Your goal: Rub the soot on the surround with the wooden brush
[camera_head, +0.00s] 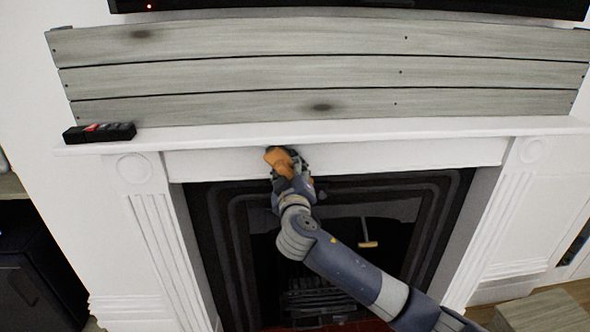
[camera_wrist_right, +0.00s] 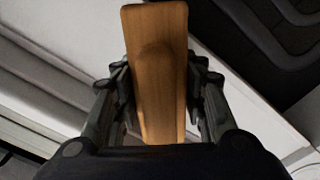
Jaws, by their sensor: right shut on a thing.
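The wooden brush (camera_head: 277,158) is orange-brown and is held up against the white surround (camera_head: 400,154), just under the mantel shelf. My right gripper (camera_head: 287,168) is shut on it. In the right wrist view the brush's wooden back (camera_wrist_right: 157,75) stands between the two fingers of my right gripper (camera_wrist_right: 163,100). Its bristles are hidden. It looks very near the surround, but I cannot tell whether it touches. A small dark spot shows on the surround right by the brush; most of any soot there is hidden behind the gripper. My left gripper is out of view.
The mantel shelf (camera_head: 350,130) juts out above the brush, with a black remote-like box (camera_head: 99,132) at its left end. The dark fireplace opening (camera_head: 340,215) lies below, behind my right arm. A dark box-like unit (camera_head: 40,275) stands at the lower left.

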